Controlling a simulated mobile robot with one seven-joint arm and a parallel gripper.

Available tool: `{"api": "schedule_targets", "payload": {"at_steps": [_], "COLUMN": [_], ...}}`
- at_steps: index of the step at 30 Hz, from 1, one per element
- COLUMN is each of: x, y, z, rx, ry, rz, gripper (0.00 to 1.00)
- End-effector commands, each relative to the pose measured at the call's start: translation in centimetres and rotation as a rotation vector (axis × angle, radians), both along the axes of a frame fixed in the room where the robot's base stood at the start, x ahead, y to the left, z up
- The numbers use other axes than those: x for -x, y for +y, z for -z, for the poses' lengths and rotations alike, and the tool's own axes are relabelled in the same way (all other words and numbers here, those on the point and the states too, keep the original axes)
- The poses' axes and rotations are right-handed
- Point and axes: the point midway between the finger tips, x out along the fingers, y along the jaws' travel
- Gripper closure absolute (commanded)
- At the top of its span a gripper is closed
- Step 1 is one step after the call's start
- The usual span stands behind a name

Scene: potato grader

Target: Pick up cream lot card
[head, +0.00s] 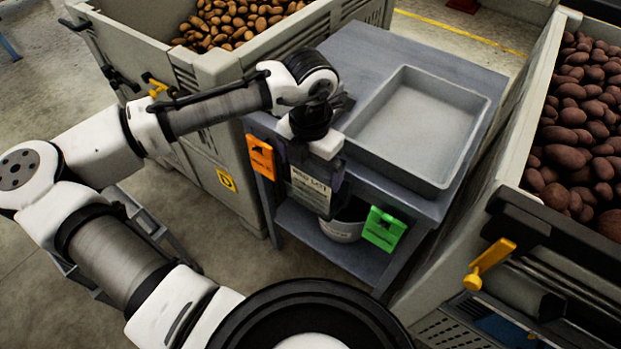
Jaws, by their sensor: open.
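The cream lot card (310,191) hangs at the front edge of a grey table, between an orange card (261,157) and a green card (383,229). Dark print shows on its upper part. My gripper (318,178) is open and points down right at the card. Its dark fingers overlap the card's top and right side in the picture. I cannot tell whether the fingers touch the card or have it between them. The upper right part of the card is hidden by my gripper.
An empty grey tray (487,103) is on the table (352,43). A round pale bucket (342,230) stands on the shelf below. Large potato bins flank the table, left (205,70) and right (508,165); a yellow handle (489,262) juts out at the right.

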Motion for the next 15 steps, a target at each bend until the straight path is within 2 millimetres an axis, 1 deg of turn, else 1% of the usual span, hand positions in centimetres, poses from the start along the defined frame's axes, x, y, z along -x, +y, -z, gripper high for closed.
{"api": "schedule_targets", "payload": {"at_steps": [1, 4, 11, 15], "x": [0.02, 0.01, -0.02, -0.01], "y": [-0.01, -0.03, -0.04, -0.05], "z": [0.65, 1.36, 1.49, 1.48], "rx": [-0.001, -0.001, 0.000, 0.000], "ry": [0.002, 0.001, 0.000, 0.000], "rz": [0.001, 0.000, 0.000, 0.000], "gripper": [0.00, 0.00, 0.00, 0.17]}}
